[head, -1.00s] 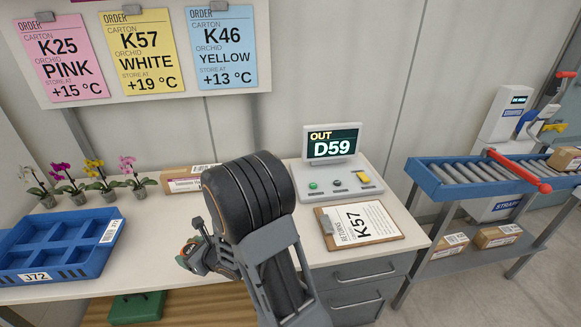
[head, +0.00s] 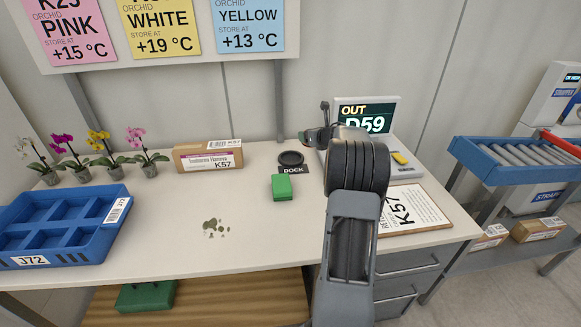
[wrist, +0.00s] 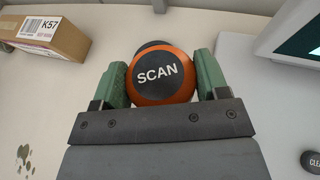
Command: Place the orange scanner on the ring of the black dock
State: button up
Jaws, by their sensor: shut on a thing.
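The orange scanner (wrist: 158,76) has a dark round face marked SCAN. In the wrist view it sits between the green fingers of my gripper (wrist: 160,84), which is shut on it. In the head view my gripper (head: 306,137) is just above and right of the black dock; the scanner is not clearly visible there. The black dock (head: 302,169) lies on the bench with a raised round ring (head: 291,158) and a DOCK label. A dark edge shows behind the scanner in the wrist view; I cannot tell whether it is the ring.
A green block (head: 282,187) stands in front of the dock. A K57 carton (head: 208,156) lies to its left, with potted orchids and a blue tray (head: 115,212) farther left. The D59 console (head: 405,168) and a clipboard (head: 420,212) are at right. Dark spots mark the open middle bench.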

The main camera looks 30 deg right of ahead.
jog(key=s+d+r+m+h, duration=0.1)
jog(key=d, duration=0.4)
jog(key=b, duration=0.3)
send_over(291, 159)
jog(key=f, duration=0.8)
jog(key=shift+s+d+f, duration=0.15)
jog(key=shift+d+f, duration=0.1)
jog(key=shift+d, duration=0.05)
jog(key=f, duration=0.1)
jog(key=f+b, duration=0.2)
jog(key=shift+w+a+f, duration=0.1)
jog(key=shift+w+a, duration=0.15)
jog(key=shift+w, duration=0.1)
jog(key=shift+f, duration=0.35)
jog(key=shift+f, duration=0.1)
jog(key=shift+f+b, duration=0.15)
jog(key=shift+b, duration=0.25)
jog(key=o, duration=1)
jog(key=shift+c, duration=0.2)
